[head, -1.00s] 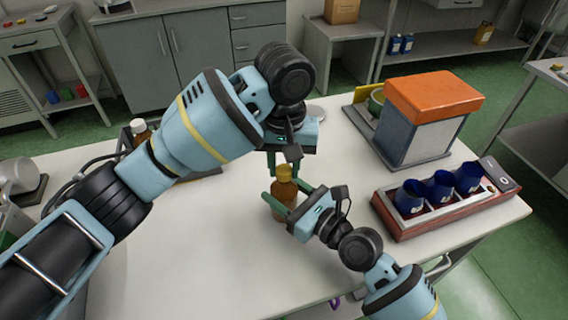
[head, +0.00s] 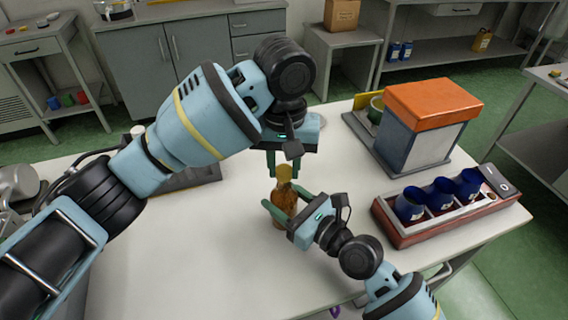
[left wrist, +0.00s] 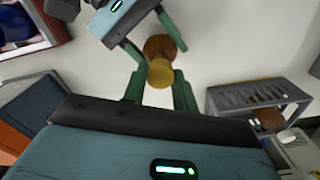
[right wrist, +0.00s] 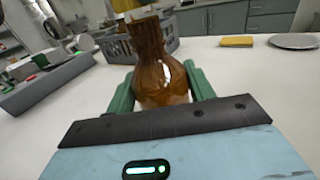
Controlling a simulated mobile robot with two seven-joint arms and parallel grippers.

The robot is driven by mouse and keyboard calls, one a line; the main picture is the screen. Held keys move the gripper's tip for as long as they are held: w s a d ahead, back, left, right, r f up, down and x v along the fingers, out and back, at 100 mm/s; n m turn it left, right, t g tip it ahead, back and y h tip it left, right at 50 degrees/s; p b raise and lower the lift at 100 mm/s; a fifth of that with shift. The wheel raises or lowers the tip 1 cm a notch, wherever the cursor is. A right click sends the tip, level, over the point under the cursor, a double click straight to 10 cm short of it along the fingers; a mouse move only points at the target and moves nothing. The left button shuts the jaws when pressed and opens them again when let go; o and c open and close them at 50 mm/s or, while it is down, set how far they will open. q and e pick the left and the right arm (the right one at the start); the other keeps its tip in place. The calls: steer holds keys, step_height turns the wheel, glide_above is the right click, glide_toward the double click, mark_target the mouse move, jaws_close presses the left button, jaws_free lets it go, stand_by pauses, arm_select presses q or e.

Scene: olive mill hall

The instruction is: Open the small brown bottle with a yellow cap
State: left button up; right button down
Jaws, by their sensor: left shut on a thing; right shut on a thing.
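The small brown bottle (head: 283,203) stands upright on the white table. It also fills the middle of the right wrist view (right wrist: 162,80), where its brown neck is bare at the top. My right gripper (head: 284,212) is shut around the bottle's body from the side. The yellow cap (head: 284,172) is between the fingers of my left gripper (head: 284,165), just above the bottle's neck. In the left wrist view the cap (left wrist: 161,73) hides part of the bottle below it. My left gripper is shut on the cap.
A red tray (head: 405,236) with blue cups (head: 440,194) is at the right. Behind it stands a grey box with an orange top (head: 433,97). A grey crate (right wrist: 185,24) lies to the left, partly behind my left arm. The front middle of the table is clear.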

mark_target(284, 169)
arm_select(q)
steer(key=shift+r, duration=2)
arm_select(e)
steer(key=shift+c, duration=2.4)
jaws_free()
arm_select(q)
step_height(284, 169, down, 3)
steer(key=shift+r+b, duration=0.1)
steer(key=shift+b, duration=0.5)
arm_select(e)
steer(key=v, duration=1.1)
steer(key=shift+f, duration=0.15)
steer(key=shift+s+d, duration=0.35)
steer(key=shift+d, duration=0.05)
